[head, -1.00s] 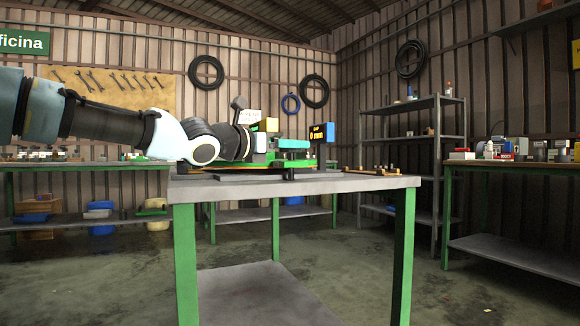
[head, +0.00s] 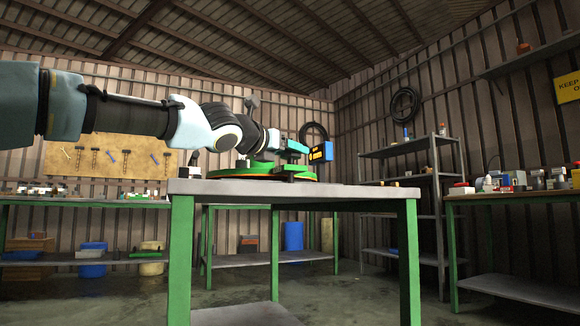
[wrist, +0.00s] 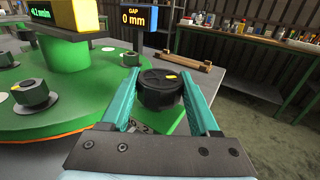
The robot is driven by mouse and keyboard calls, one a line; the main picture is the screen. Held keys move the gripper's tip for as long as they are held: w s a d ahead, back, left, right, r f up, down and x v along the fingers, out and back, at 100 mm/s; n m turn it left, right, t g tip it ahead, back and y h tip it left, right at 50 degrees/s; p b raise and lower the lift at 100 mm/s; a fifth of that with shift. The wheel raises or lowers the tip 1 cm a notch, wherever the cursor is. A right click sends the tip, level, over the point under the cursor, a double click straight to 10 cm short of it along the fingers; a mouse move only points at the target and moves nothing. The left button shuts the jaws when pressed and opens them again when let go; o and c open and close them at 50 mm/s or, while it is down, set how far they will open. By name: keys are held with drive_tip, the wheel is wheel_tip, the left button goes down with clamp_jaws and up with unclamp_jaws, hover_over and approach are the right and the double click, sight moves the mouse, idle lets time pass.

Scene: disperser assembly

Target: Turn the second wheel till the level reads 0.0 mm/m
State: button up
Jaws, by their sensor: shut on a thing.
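In the wrist view, a round black wheel (wrist: 160,90) with a yellow mark on top sits between the teal fingers of my gripper (wrist: 159,78), which is shut on it. The wheel is at the right edge of a green round base (wrist: 75,112). The level (wrist: 76,16) is a yellow block on the green column, its black display lit with green digits in mm/m; the number is too small to read surely. In the head view my gripper (head: 272,140) reaches over the green base (head: 245,173) on the table; the wheel is hidden there.
A blue display (wrist: 132,18) reads "GAP 0 mm" behind the wheel. A grey knob (wrist: 35,93) stands on the base's left. A wooden rack (wrist: 178,52) lies behind on the grey table (head: 345,191). Shelves (head: 405,148) and a workbench (head: 510,195) stand to the right.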

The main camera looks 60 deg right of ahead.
drive_tip(key=shift+s+f+n+t+b, duration=0.15)
drive_tip(key=shift+f+n+t+b, duration=0.2)
drive_tip(key=shift+t+b, duration=0.5)
drive_tip(key=shift+r+n+t+b, duration=0.15)
drive_tip(key=shift+n+t+b, duration=0.4)
drive_tip(key=shift+b, duration=0.6)
drive_tip(key=n+t+b, duration=0.1)
drive_tip(key=t, duration=0.1)
drive_tip(key=n+t, duration=0.1)
drive_tip(key=shift+s+r+t+y+b, duration=0.2)
drive_tip(key=shift+t+y+b, duration=0.15)
drive_tip(key=shift+t+y, duration=0.05)
drive_tip(key=n+t+y+p, duration=0.1)
drive_tip(key=t, duration=0.1)
drive_tip(key=n+t+y, duration=0.1)
drive_tip(key=n+t, duration=0.1)
drive_tip(key=shift+w+r+n+p, duration=0.1)
drive_tip(key=shift+r+n+p, duration=0.1)
drive_tip(key=shift+n+p, duration=0.15)
drive_tip(key=shift+w+n+t+y+p, duration=0.15)
drive_tip(key=shift+n+t+y+p, duration=1)
drive_tip(key=shift+t, duration=0.45)
drive_tip(key=shift+f, duration=0.15)
drive_tip(key=o, duration=1.4)
